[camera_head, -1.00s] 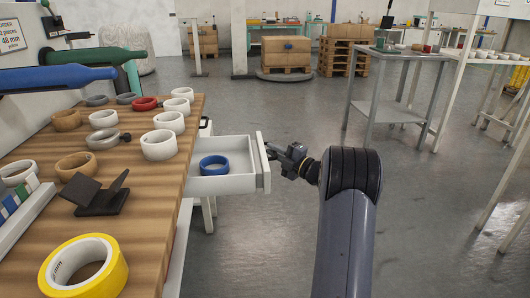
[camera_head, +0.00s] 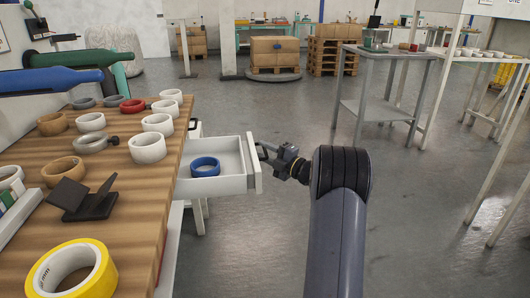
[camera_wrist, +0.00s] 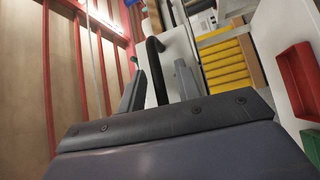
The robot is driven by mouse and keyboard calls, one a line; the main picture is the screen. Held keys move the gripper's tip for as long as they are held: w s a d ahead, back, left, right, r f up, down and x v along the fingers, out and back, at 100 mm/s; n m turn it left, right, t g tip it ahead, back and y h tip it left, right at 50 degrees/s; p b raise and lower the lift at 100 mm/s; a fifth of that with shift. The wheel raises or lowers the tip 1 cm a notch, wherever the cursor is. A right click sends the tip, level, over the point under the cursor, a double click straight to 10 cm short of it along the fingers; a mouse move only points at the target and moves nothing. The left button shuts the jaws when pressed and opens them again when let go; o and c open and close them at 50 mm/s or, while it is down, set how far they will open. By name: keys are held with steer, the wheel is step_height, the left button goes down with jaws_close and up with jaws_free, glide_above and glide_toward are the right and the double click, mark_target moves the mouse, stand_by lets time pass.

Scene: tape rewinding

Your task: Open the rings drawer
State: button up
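The white drawer (camera_head: 222,187) is pulled out from the right side of the wooden workbench. A blue ring (camera_head: 205,167) lies inside it. My gripper (camera_head: 265,150) is at the outer face of the drawer front (camera_head: 254,170), at its dark handle. In the wrist view, the black bar handle (camera_wrist: 157,72) runs between the two grey fingers of my gripper (camera_wrist: 158,82). Narrow gaps show beside the bar, so the fingers look open around it. Any contact farther along the handle is hard to see.
The workbench (camera_head: 135,215) holds several tape rolls, including a yellow one (camera_head: 72,272), and a black stand (camera_head: 88,200). A grey table (camera_head: 385,107) stands at the back right. The wrist view shows a red bin (camera_wrist: 300,85).

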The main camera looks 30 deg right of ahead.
steer(key=p+v, duration=0.2)
steer(key=v, duration=0.8)
steer(key=shift+s, duration=0.25)
steer(key=shift+w+f, duration=0.1)
steer(key=shift+f, duration=0.05)
steer(key=b+x, duration=0.2)
steer(key=x, duration=0.9)
